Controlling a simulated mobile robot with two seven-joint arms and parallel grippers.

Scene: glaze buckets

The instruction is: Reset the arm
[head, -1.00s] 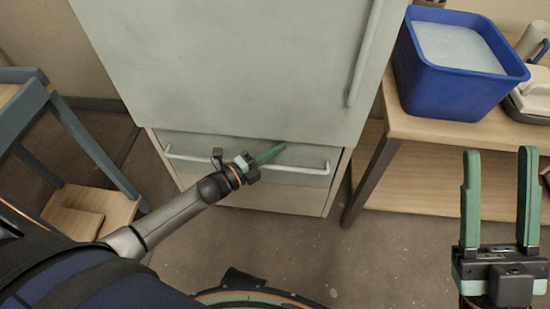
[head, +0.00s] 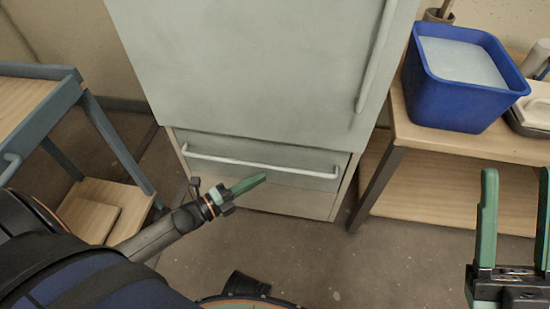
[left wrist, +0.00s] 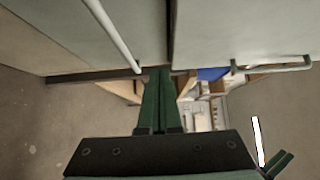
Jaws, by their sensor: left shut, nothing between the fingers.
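My left gripper (head: 246,185) is shut and empty, in front of the lower drawer of a pale grey-green cabinet, below and apart from its long bar handle (head: 260,165). In the left wrist view its green fingers (left wrist: 158,100) are pressed together, with nothing between them. My right gripper (head: 515,215) is at the right edge of the head view, its two green fingers pointing up and spread apart with nothing between them. Part of its outer finger is cut off by the picture's edge.
The tall cabinet (head: 240,60) fills the middle, its drawer closed. A blue bucket (head: 455,105) with pale contents stands on a wooden table (head: 420,140) at right. A blue-framed wooden cart (head: 100,130) stands at left. Bare floor (head: 290,245) lies before the cabinet.

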